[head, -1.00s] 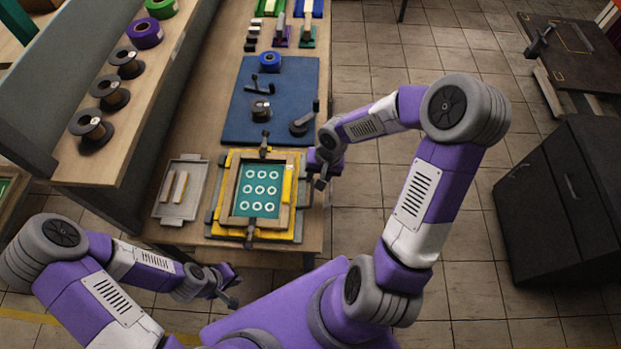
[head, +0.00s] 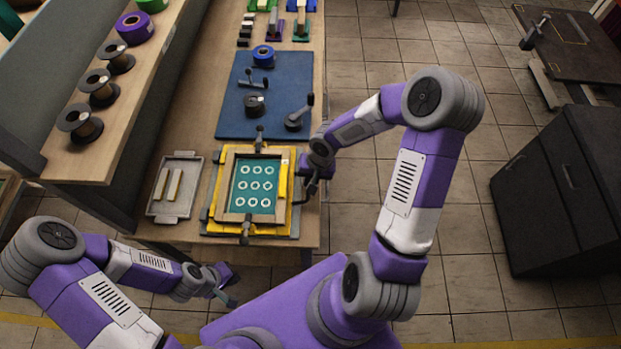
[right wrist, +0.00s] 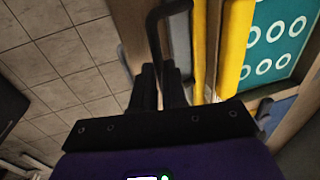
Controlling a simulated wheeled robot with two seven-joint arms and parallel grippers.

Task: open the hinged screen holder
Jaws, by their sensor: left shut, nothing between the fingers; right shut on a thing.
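The screen holder is a wooden frame (head: 229,187) around a teal screen (head: 262,171) with several white rings. It lies flat on a yellow base (head: 213,214) near the table's front edge; the screen also shows in the right wrist view (right wrist: 270,38). My right gripper (head: 308,190) is at the holder's right side. In the right wrist view, its dark fingers (right wrist: 158,88) are shut on a black bar handle (right wrist: 153,38) beside the frame. Part of the grip is hidden there. My left gripper (head: 228,292) is shut and empty, low in front of the table.
A grey tray (head: 157,208) with two pale bars stands left of the holder. Behind it lies a blue mat (head: 236,118) with a blue roll and dark tools. A shelf (head: 68,160) with spools runs along the left. Open floor lies to the right.

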